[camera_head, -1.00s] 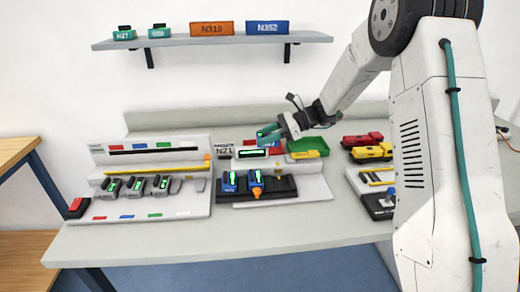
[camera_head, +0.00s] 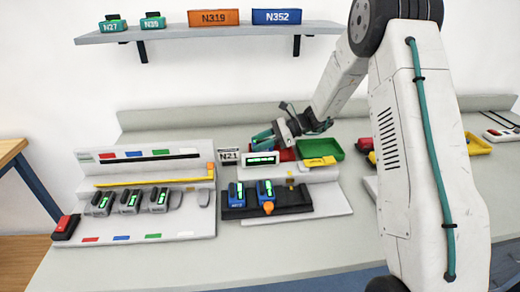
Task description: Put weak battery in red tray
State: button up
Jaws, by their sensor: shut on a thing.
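My gripper (camera_head: 277,133) is shut on a blue-and-teal battery (camera_head: 262,138). It holds the battery above the back of the bench, over the white tester stand. Whether the battery touches anything is not clear. Two other blue batteries with green lit displays, one left (camera_head: 236,193) and one right (camera_head: 265,191), stand in the black holder (camera_head: 293,199) in front.
A green tray (camera_head: 321,148) and a yellow piece (camera_head: 318,162) lie right of the red tray. An N21 sign (camera_head: 229,156) stands to the left. A shelf (camera_head: 170,34) hangs above.

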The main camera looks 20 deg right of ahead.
jog(key=shift+f, duration=1.4)
jog(key=shift+f, duration=0.1)
jog(key=o, duration=1.1)
